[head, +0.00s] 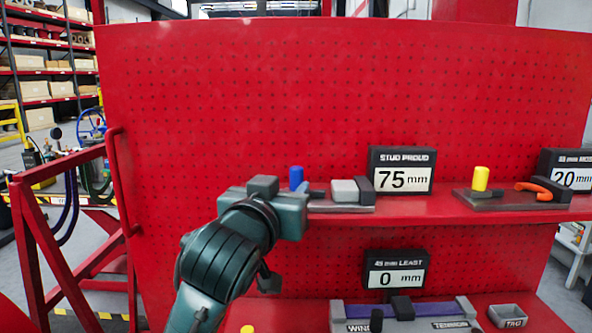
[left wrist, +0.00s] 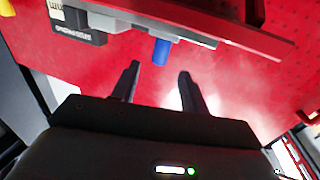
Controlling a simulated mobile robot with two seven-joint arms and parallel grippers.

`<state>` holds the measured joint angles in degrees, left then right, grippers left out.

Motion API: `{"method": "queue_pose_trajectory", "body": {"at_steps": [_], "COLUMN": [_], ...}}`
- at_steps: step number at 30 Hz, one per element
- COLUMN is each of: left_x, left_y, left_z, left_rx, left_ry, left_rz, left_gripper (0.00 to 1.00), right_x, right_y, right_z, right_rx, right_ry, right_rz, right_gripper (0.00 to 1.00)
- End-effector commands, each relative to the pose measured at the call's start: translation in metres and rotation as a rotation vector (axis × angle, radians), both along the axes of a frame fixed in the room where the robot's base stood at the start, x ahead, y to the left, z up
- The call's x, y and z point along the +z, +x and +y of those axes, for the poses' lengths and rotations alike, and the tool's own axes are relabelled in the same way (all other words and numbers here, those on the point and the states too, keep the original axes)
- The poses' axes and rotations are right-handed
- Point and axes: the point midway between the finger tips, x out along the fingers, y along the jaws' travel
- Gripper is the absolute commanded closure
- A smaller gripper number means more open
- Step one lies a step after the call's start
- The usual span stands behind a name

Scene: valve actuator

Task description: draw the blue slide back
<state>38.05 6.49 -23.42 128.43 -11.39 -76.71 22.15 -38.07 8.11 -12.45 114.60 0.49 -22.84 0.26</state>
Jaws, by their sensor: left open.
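The blue slide's upright blue knob (head: 296,177) stands at the left end of a grey base on the upper red shelf. My left gripper (head: 300,210) is in front of that end and hides the knob's lower part. In the left wrist view the blue knob (left wrist: 161,51) is just ahead of the two dark fingers, roughly between their lines. My left gripper (left wrist: 157,82) is open there and empty, with a visible gap between its tips and the knob. My right gripper is in neither view.
A "STUD PROUD" display (head: 401,171) reading 75 mm stands behind a pale block (head: 352,190). A yellow knob (head: 480,178) and an orange handle (head: 541,189) are to the right. Below are a 0 mm display (head: 396,270) and a purple-blue rail (head: 428,308). A red pegboard (head: 250,100) rises behind.

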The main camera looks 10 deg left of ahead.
Motion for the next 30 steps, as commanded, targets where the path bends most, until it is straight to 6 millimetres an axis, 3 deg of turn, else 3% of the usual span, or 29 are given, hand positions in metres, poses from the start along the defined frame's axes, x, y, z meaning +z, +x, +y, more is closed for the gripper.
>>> {"method": "queue_pose_trajectory", "body": {"at_steps": [6, 12, 18, 27, 30], "left_x": [0.002, 0.002, 0.001, 0.000, 0.000], "left_y": [0.049, 0.081, 0.095, 0.097, 0.096], "left_z": [-0.002, -0.005, -0.006, -0.006, -0.006], "left_rx": [0.003, 0.001, 0.000, 0.000, 0.000], "left_ry": [0.004, 0.003, 0.002, 0.002, 0.002], "left_rz": [0.002, 0.001, 0.000, -0.001, -0.001], "left_gripper": [0.55, 0.55, 0.55, 0.55, 0.63], "right_x": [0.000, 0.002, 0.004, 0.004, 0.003], "right_y": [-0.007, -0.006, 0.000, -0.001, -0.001], "right_z": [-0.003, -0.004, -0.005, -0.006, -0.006], "right_rx": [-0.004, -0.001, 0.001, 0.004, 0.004], "right_ry": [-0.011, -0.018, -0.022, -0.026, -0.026], "right_rz": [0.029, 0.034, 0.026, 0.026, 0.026], "right_gripper": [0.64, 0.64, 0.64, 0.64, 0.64]}}
